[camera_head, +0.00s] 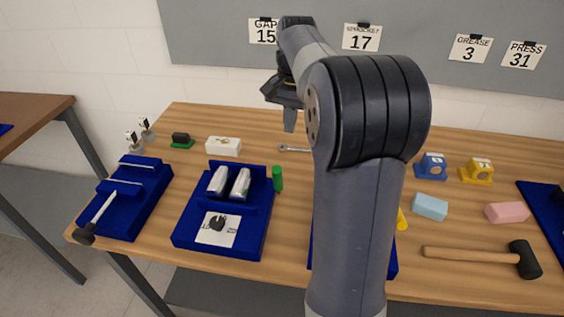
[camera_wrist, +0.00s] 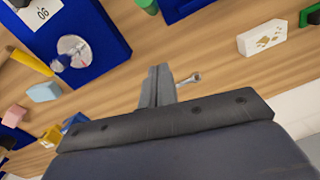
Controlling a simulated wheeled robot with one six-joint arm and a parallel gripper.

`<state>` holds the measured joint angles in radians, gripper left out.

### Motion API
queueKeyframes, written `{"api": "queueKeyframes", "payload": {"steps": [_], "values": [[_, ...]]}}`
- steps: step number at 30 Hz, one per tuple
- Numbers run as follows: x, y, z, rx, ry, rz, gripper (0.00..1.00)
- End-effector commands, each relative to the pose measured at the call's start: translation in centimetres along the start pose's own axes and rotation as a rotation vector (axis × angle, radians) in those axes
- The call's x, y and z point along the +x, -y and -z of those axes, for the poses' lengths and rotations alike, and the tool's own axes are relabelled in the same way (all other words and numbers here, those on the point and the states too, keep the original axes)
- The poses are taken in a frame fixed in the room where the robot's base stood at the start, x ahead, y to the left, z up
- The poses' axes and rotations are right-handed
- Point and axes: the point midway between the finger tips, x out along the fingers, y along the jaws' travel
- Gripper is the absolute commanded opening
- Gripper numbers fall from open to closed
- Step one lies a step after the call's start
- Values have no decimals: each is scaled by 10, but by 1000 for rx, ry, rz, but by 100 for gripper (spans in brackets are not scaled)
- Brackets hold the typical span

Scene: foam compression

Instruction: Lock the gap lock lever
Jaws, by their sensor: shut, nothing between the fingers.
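My gripper (camera_head: 290,125) is shut and empty, fingers down, above the back of the table in the head view. In the wrist view its closed fingertips (camera_wrist: 160,72) are over bare wood, in front of a wrench (camera_wrist: 190,79). A round silver piece with a small red mark (camera_wrist: 75,48) sits on a blue tray (camera_wrist: 108,45) at the upper left of the wrist view, apart from my gripper. A yellow rod (camera_wrist: 30,60) lies beside it. I cannot tell which part is the gap lock lever. In the head view my arm hides most of this tray.
A blue tray with two silver pieces (camera_head: 240,185), a green cylinder (camera_head: 277,179) and a white block (camera_head: 223,146) stand left of my arm. To the right are a light blue block (camera_head: 430,207), a pink block (camera_head: 506,212) and a mallet (camera_head: 524,259).

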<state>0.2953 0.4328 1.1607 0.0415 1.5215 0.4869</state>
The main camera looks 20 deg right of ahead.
Motion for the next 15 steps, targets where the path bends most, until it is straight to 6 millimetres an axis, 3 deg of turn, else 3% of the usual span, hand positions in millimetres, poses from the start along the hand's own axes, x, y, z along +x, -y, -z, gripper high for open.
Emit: {"api": "queueKeyframes", "payload": {"steps": [13,15], "values": [[92,0,-1,0,5,-3,0],[91,0,-11,-3,1,0,0]]}}
